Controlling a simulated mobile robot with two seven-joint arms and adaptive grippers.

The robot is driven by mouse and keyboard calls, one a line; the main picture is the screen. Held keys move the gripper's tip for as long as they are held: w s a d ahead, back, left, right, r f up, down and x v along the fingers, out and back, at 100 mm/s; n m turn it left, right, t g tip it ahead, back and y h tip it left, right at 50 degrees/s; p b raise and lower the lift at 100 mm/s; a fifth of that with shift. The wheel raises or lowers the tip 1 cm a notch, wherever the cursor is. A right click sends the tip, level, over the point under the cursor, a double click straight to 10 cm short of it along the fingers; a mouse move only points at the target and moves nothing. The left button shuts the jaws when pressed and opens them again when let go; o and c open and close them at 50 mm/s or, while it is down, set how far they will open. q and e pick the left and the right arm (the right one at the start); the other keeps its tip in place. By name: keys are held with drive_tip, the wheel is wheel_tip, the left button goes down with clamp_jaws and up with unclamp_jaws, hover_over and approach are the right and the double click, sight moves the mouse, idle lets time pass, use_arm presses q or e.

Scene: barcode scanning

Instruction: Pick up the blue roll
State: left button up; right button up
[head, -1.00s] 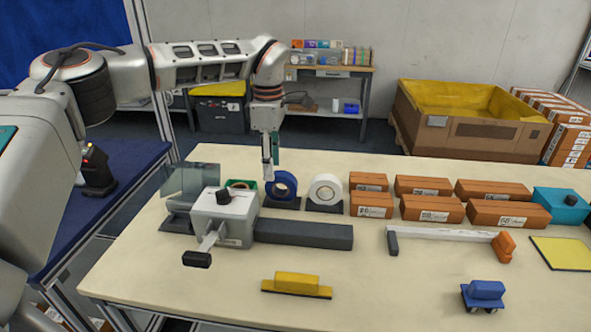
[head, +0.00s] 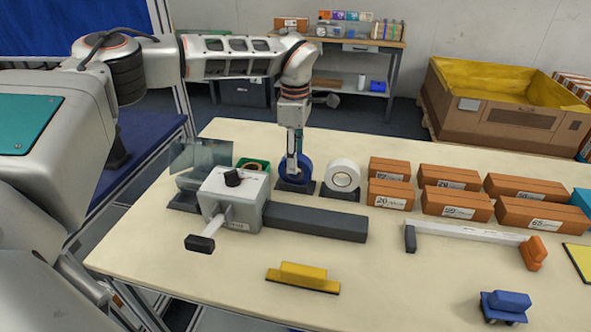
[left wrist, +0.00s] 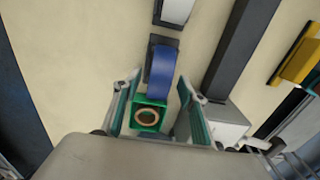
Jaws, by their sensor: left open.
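The blue roll (head: 296,171) stands upright on a dark holder at the back of the table, between a green roll (head: 252,164) and a white roll (head: 342,177). My left gripper (head: 293,165) points down at the blue roll and partly covers it in the head view. In the left wrist view the blue roll (left wrist: 162,75) shows between and just beyond the open fingers of my left gripper (left wrist: 158,85). The green roll (left wrist: 149,116) lies nearer the wrist, also between the fingers. I cannot tell whether a finger touches the blue roll. My right gripper is not in view.
A grey device with a lever (head: 235,199) and a long dark bar (head: 316,222) stand in front of the rolls. Orange boxes (head: 452,203) stand to the right. A yellow block (head: 303,275) lies near the front. The front middle of the table (head: 400,290) is clear.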

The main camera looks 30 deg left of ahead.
use_arm(q)
drive_tip(key=shift+f, duration=0.6)
drive_tip(key=shift+r, duration=0.1)
clamp_jaws()
wheel_tip(320, 180, up, 20)
drive_tip(key=p, duration=0.2)
idle(0.4)
